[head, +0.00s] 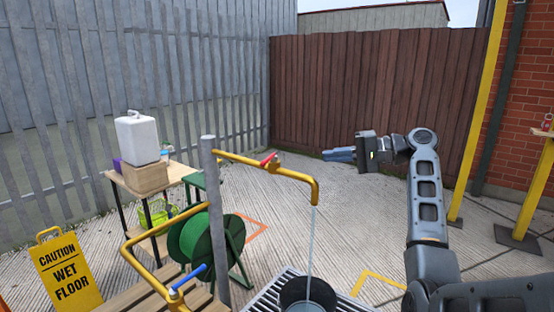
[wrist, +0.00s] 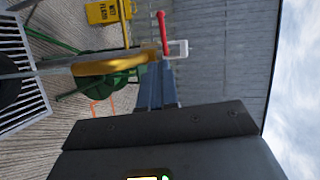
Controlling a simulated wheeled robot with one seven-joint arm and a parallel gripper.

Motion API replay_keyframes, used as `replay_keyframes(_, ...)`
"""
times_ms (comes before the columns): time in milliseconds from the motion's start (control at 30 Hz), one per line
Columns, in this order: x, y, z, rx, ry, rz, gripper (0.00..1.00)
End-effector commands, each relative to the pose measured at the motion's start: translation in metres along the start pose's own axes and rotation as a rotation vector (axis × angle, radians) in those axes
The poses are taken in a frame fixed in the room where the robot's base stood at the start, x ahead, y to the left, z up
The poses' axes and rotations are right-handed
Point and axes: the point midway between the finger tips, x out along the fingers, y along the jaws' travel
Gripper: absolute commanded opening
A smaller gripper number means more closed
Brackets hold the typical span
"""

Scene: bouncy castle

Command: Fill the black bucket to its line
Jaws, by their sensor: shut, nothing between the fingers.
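The black bucket (head: 294,292) stands on the drain grate under the yellow tap spout (head: 316,190); part of it shows in the wrist view (wrist: 9,88). A thin water stream (head: 311,240) runs from the spout into it. Its lower part is cut off by the frame edge, and I cannot make out the line or level. A red lever (head: 268,159) sits on the upper pipe, also in the wrist view (wrist: 163,32). My gripper (head: 326,155) is shut and empty, right of the lever and apart from it; its blue fingers show in the wrist view (wrist: 150,78).
A lower yellow pipe has a blue lever (head: 188,280). A grey post (head: 214,225) carries the pipes. A green hose reel (head: 195,238), a table with a white jerrycan (head: 137,138) and a wet floor sign (head: 66,272) stand left. Open concrete lies behind the tap.

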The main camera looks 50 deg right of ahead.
Motion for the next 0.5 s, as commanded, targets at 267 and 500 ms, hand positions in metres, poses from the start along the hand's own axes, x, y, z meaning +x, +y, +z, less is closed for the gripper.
replay_keyframes(267,0.024,-0.004,0.0,0.0,-0.008,-0.001,0.0)
replay_keyframes(500,0.072,-0.004,0.001,0.0,-0.008,-0.001,0.0)
